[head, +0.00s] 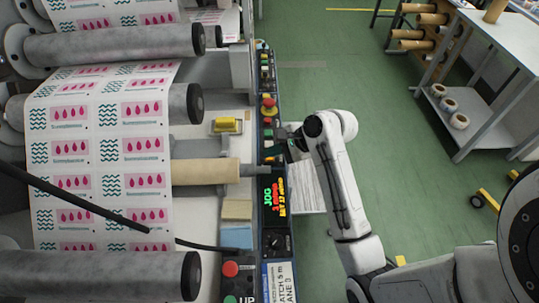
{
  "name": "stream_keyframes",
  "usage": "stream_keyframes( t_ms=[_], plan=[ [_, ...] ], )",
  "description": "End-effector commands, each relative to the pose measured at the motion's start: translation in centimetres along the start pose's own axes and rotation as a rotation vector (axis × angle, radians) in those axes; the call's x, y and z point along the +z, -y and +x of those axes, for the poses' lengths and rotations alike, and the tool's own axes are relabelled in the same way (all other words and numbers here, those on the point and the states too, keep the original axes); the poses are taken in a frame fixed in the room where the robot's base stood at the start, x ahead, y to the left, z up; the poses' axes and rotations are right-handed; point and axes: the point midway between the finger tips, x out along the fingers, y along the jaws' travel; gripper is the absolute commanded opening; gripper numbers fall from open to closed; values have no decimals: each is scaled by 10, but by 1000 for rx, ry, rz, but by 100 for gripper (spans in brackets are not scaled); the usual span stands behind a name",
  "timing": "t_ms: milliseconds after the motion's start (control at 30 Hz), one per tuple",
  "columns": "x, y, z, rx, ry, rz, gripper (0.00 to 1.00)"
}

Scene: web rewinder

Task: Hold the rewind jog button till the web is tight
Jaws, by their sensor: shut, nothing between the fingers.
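The printed web (100,155), white with pink drops and teal waves, runs over grey rollers on the left. Its edges bow slightly; I cannot tell how tight it is. A narrow dark control panel (266,100) with coloured buttons runs along the machine's right side. My gripper (283,138) is shut and empty at the panel, just below a red mushroom button (269,106). My gripper hides that part of the panel, so I cannot tell whether it touches a button.
A tan core (205,172) on a shaft sits left of the panel. A black cable (75,205) crosses the web. A red and green button box (231,283) is at bottom centre. A shelf cart (490,75) stands at upper right. Green floor between is open.

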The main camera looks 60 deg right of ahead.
Motion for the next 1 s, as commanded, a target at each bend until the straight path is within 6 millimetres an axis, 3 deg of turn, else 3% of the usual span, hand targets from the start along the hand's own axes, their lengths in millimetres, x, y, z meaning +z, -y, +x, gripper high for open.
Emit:
stream_keyframes(
  t_ms=[1000],
  plan=[
    [13, 13, -17, 0, 0, 0, 0]
  ],
)
